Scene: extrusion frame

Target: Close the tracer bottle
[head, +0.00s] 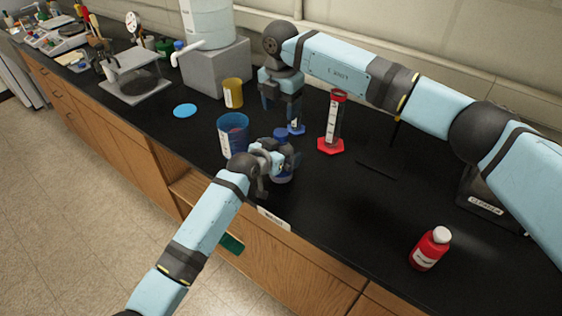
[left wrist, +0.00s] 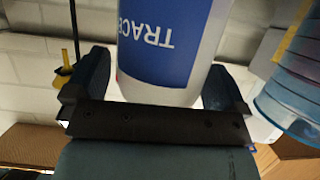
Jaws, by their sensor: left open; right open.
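The tracer bottle (head: 283,176) stands near the front edge of the black bench, with a blue cap (head: 281,135) at its top; I cannot tell how the cap is seated. In the left wrist view the bottle (left wrist: 165,45) is white with a blue label reading "TRACE", between the open fingers of my left gripper (left wrist: 158,85). In the head view my left gripper (head: 268,168) is low at the bottle's side and hides part of it. My right gripper (head: 281,104) is open, pointing down above and behind the bottle, apart from it.
A blue cup (head: 233,136) stands just left of the bottle, and a yellow cup (head: 233,92) farther back. A red bottle (head: 430,249) stands at the front right.

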